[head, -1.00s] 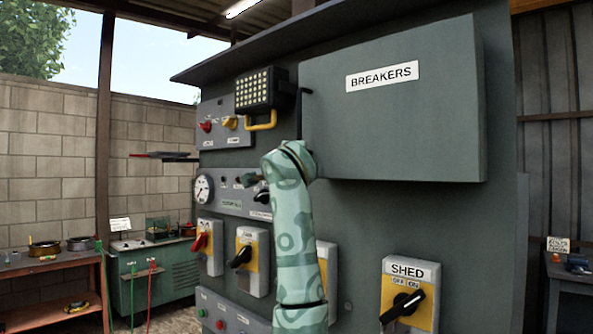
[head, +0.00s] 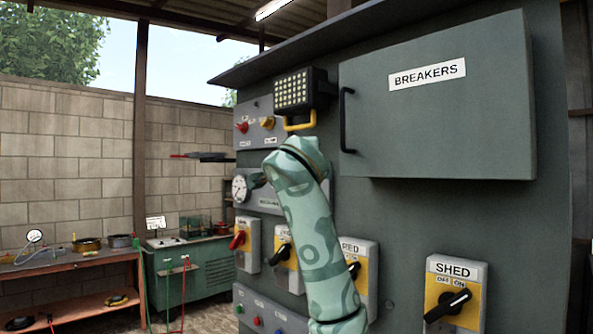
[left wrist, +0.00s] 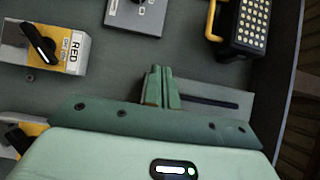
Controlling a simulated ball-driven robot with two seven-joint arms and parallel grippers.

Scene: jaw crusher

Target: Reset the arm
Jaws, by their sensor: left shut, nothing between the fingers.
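My left arm (head: 312,225) rises from the bottom middle of the head view, in front of the grey control cabinet (head: 405,225). Its far end bends toward the cabinet's left side. My left gripper (head: 257,180) is small and mostly hidden behind the wrist there, overlapping the gauge (head: 240,188) in the picture. In the left wrist view the two green fingers of my left gripper (left wrist: 158,88) are together, with nothing between them. The cabinet face lies beyond them; I cannot tell the gap. My right gripper is in neither view.
A lamp with a yellow handle (head: 300,92) and the BREAKERS box (head: 440,115) stick out above the arm. The RED switch (head: 358,265) is partly behind the arm. The SHED switch (head: 455,290) is right of it. A workbench (head: 80,262) stands at left.

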